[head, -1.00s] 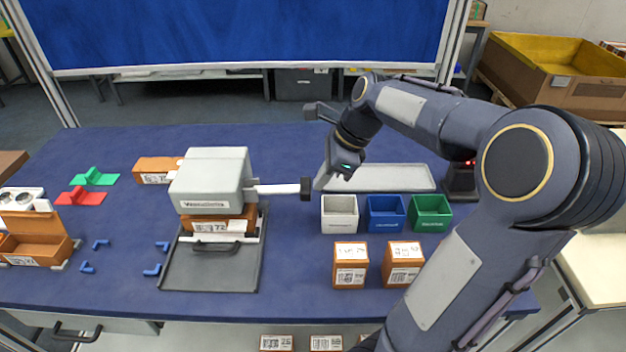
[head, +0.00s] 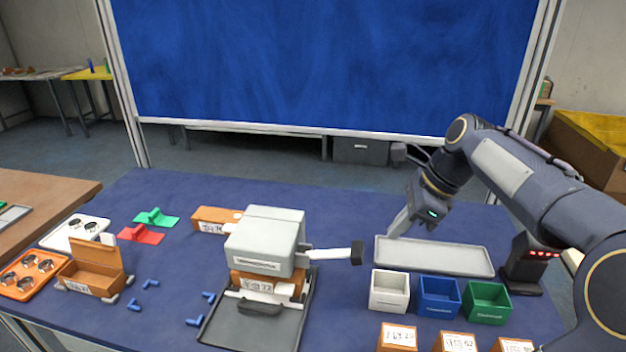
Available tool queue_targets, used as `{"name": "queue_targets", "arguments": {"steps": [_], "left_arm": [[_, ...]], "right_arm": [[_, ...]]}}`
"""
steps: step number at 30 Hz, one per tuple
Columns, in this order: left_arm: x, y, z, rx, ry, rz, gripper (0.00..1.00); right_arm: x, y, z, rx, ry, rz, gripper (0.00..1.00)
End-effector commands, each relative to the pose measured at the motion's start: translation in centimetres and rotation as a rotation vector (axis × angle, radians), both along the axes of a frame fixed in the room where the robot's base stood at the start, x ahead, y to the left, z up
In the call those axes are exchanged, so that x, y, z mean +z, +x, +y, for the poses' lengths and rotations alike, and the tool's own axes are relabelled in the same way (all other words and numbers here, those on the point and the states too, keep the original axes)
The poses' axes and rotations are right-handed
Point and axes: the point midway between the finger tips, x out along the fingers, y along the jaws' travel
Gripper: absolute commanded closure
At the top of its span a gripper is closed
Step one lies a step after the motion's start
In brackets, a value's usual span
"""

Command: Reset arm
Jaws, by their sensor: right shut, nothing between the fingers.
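My right arm comes in from the right, and my right gripper (head: 396,224) is shut and empty. Its fingers point down and left, just beyond the left end of a long grey tray (head: 440,262). I cannot tell whether the tips touch the table. A grey press-like machine (head: 265,235) with a side handle (head: 335,254) stands left of the gripper, with an orange labelled box (head: 262,282) under its head. My left gripper is not in view.
White (head: 389,291), blue (head: 438,297) and green (head: 487,303) bins stand before the tray. Several labelled orange boxes (head: 398,338) line the front edge. A dark device with red lights (head: 525,265) stands at right. An open orange box (head: 92,280) and small blue parts are at left.

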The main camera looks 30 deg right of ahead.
Motion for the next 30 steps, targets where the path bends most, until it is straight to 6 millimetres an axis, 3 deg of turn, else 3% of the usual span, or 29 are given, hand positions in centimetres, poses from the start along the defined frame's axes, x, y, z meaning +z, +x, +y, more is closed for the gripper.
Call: {"name": "queue_targets", "arguments": {"steps": [5, 8, 14, 18, 21, 25, 30], "left_arm": [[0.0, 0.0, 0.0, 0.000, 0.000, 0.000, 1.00], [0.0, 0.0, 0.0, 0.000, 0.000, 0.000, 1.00], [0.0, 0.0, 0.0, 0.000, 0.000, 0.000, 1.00], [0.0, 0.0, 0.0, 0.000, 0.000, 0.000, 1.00], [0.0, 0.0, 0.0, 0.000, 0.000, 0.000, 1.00], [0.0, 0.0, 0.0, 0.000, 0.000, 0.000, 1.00], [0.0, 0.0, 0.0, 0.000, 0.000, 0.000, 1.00]], "right_arm": [[0.0, -0.1, 0.2, 0.015, -0.003, -0.007, 1.00], [-0.3, -0.8, 1.5, 0.122, -0.028, -0.060, 1.00], [-2.3, -4.5, 8.2, 0.685, -0.219, -0.340, 1.00], [-4.9, -7.9, 13.4, 1.156, -0.440, -0.557, 1.00], [-7.0, -10.0, 16.2, 1.440, -0.593, -0.668, 1.00], [-9.2, -11.9, 18.2, 1.696, -0.742, -0.749, 1.00], [-10.5, -12.8, 19.1, 1.830, -0.820, -0.784, 1.00]]}}
